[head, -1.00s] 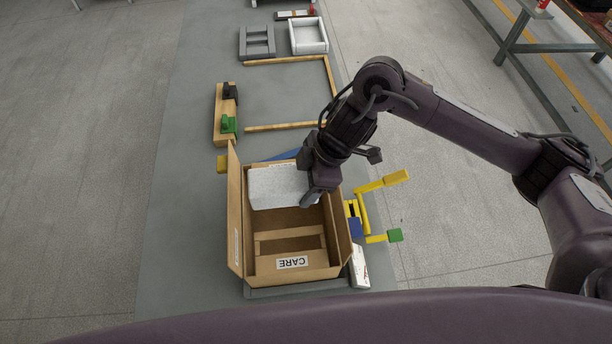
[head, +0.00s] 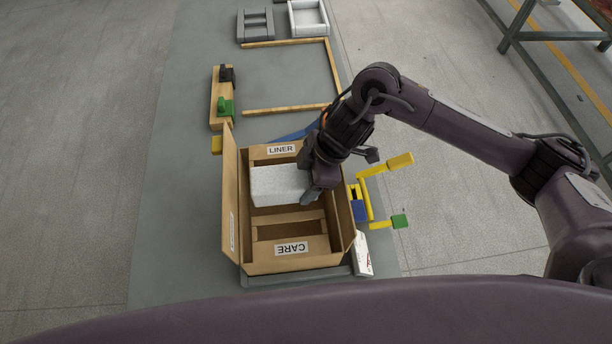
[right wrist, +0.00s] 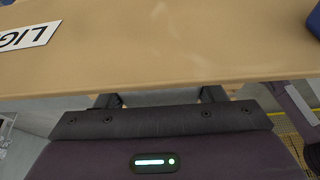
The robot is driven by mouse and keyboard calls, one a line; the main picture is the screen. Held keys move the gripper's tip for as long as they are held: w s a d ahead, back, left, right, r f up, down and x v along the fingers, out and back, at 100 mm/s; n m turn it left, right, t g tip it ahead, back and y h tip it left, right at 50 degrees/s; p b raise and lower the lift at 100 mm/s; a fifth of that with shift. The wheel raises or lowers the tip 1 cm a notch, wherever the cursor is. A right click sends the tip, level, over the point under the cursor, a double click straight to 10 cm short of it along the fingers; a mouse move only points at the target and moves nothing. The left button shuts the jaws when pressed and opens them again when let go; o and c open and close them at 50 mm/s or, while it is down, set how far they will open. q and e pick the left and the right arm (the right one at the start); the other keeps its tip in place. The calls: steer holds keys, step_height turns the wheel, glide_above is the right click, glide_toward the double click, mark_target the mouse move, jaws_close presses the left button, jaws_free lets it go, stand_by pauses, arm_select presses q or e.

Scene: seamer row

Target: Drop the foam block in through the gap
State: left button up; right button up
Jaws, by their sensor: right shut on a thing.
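The white speckled foam block (head: 278,186) is held by my right gripper (head: 313,194) at the block's right end. In the head view the block lies over the middle of the open cardboard box (head: 232,200), between its LINER label (head: 281,149) and CARE label (head: 291,248). Part of a rectangular gap (head: 288,229) in the brown inner piece shows just nearer than the block; the block may cover the rest. I cannot tell the block's height above it. In the right wrist view my fingers (right wrist: 159,98) pass behind a cardboard panel (right wrist: 190,45), which hides the block. My left gripper is not in view.
A yellow crank-like fixture with a green knob (head: 400,221) stands right of the box. A wooden holder with black and green pieces (head: 222,95) lies beyond the box at left. Wooden strips (head: 285,109) and grey and white frames (head: 308,18) lie farther back.

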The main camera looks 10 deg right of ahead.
steer(key=o, duration=1)
steer(key=shift+o, duration=0.2)
steer(key=v, duration=0.7)
steer(key=shift+d+r, duration=0.2)
steer(key=shift+r, duration=0.15)
steer(key=shift+s+f, duration=0.1)
